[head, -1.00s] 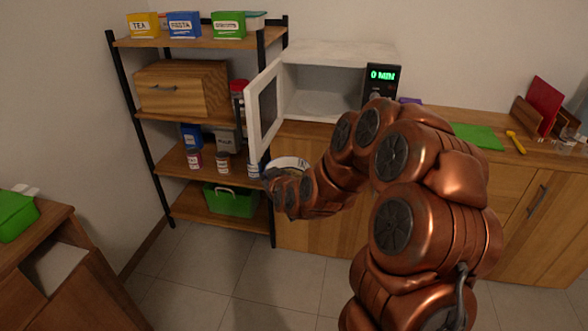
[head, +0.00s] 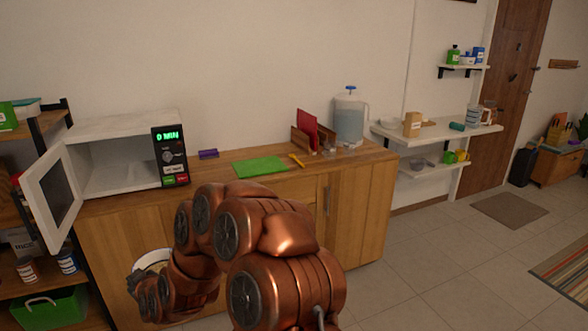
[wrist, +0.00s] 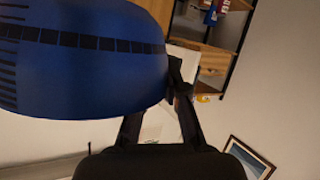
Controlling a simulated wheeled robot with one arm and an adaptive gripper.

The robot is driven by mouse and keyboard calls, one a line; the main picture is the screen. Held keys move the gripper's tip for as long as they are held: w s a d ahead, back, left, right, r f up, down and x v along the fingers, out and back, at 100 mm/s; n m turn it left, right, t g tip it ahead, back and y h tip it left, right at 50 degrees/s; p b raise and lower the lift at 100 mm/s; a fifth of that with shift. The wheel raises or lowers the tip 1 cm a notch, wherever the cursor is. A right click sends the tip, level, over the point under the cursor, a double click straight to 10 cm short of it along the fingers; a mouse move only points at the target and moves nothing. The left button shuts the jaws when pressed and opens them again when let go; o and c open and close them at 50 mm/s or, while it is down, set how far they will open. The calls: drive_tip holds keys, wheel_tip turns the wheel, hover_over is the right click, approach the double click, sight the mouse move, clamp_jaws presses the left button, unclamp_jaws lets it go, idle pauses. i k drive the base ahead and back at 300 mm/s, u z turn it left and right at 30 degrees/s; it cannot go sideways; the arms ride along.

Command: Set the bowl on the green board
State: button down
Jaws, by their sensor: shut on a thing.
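The green board (head: 260,167) lies flat on the wooden counter, to the right of the microwave, with nothing on it. The bowl (head: 152,257) shows in the head view as a pale rim beyond my arm, in front of the cabinet and below the counter top. In the wrist view the bowl (wrist: 80,60) is large and blue with a dark band of squares. My gripper (wrist: 176,82) is shut on the bowl's edge.
The microwave (head: 125,155) has its door (head: 52,200) open to the left. A purple block (head: 208,154), a yellow utensil (head: 297,160), a red board (head: 307,128) in a wooden rack and a water dispenser (head: 349,118) stand around the board.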

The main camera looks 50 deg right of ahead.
sight(259, 165)
drive_tip(key=z, duration=0.3)
drive_tip(key=k, duration=0.35)
drive_tip(key=z, duration=0.8)
drive_tip(key=i, duration=1.15)
drive_tip(key=u, duration=0.6)
